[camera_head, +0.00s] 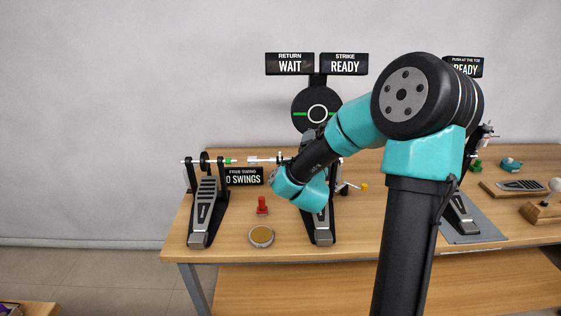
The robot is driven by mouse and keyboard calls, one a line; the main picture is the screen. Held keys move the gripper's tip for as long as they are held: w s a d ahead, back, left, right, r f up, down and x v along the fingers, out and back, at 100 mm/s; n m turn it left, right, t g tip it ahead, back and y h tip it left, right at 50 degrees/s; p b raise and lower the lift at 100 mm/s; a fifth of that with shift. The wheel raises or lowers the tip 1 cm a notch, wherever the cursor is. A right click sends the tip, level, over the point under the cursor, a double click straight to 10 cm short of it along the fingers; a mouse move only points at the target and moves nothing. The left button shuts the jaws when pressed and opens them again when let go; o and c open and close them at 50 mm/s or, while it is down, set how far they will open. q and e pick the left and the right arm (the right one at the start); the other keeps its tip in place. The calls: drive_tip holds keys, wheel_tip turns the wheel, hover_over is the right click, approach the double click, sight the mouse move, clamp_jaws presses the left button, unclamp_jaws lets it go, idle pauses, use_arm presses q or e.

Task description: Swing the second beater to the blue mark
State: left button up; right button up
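A pedal with a dark ribbed footboard (205,212) stands at the left of the table. A second, middle pedal (322,228) stands right of it, its upper part covered by my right arm. A white rod with green parts (222,160) runs from the left pedal toward the middle one. Behind is a round black pad (303,98) with a white ring and green marks. I cannot make out the second beater or a blue mark. My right arm reaches to the middle pedal, its wrist hiding the gripper fingers. My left gripper is out of view.
Signs read "RETURN WAIT" (290,64), "STRIKE READY" (345,64) and "0 SWINGS" (244,177). A red piece (262,205) and a round tan-topped dish (261,236) lie between the pedals. Another pedal (462,216) stands on a grey mat at right, partly covered.

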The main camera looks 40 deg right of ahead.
drive_tip(key=shift+o, duration=0.5)
drive_tip(key=shift+s, duration=0.1)
drive_tip(key=v, duration=0.7)
idle(0.4)
drive_tip(key=shift+d, duration=0.1)
